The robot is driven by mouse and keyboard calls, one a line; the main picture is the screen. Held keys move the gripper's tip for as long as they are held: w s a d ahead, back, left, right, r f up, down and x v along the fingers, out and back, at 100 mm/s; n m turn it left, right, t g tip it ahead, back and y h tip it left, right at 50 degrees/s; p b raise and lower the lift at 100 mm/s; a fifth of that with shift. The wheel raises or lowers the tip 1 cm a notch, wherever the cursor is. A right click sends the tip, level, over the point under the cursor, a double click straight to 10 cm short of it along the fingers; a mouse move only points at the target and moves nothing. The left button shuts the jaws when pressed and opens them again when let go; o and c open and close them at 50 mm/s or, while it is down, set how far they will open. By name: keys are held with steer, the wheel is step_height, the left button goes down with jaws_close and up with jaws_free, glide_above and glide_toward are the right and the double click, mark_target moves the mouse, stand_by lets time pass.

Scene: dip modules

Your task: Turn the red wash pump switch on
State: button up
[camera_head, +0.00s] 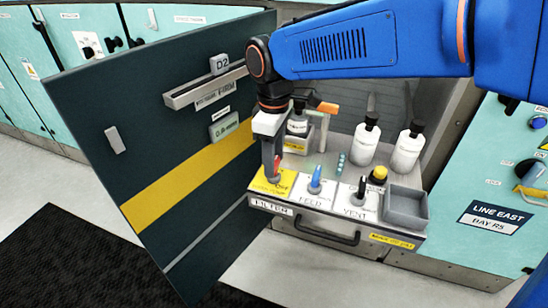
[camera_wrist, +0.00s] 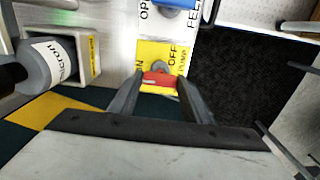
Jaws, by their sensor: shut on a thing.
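The red wash pump switch (camera_wrist: 158,79) sits on a yellow plate (camera_wrist: 175,51) with ON and OFF lettering in the wrist view. In the head view the yellow plate (camera_head: 262,184) is at the left end of the drawer's panel, and the switch is mostly hidden by my gripper. My gripper (camera_head: 273,176) points down onto it. In the wrist view my gripper (camera_wrist: 155,86) has its two fingers on either side of the red lever, shut on it. The lever lies crosswise between the fingers in that view.
A blue switch (camera_head: 315,180) and a black switch (camera_head: 361,188) stand to the right on the same panel. White bottles (camera_head: 407,150), a grey bin (camera_head: 405,207) and a yellow button (camera_head: 378,174) are nearby. A dark open door (camera_head: 160,160) stands close on the left.

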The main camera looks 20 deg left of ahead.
stand_by(0.4)
steer(key=o, duration=1)
steer(key=shift+o, duration=0.2)
step_height(320, 180, up, 17)
steer(key=shift+r, duration=0.2)
steer(key=w+d+f+m+t+y, duration=0.15)
steer(key=d+m, duration=0.25)
steer(key=d, duration=1)
steer(key=d+f+m+t+h, duration=0.1)
steer(key=d+f+m, duration=0.25)
steer(key=d, duration=0.95)
steer(key=s+d+f+m+t, duration=0.1)
steer(key=s+d+f+m, duration=0.4)
steer(key=d, duration=0.4)
steer(key=s+d+f+m+t, duration=0.1)
steer(key=s+d+f+m, duration=0.4)
steer(key=s+d+f, duration=0.2)
steer(key=d+f, duration=0.2)
steer(key=d, duration=0.1)
steer(key=shift+s+d, duration=0.15)
steer(key=shift+s, duration=0.2)
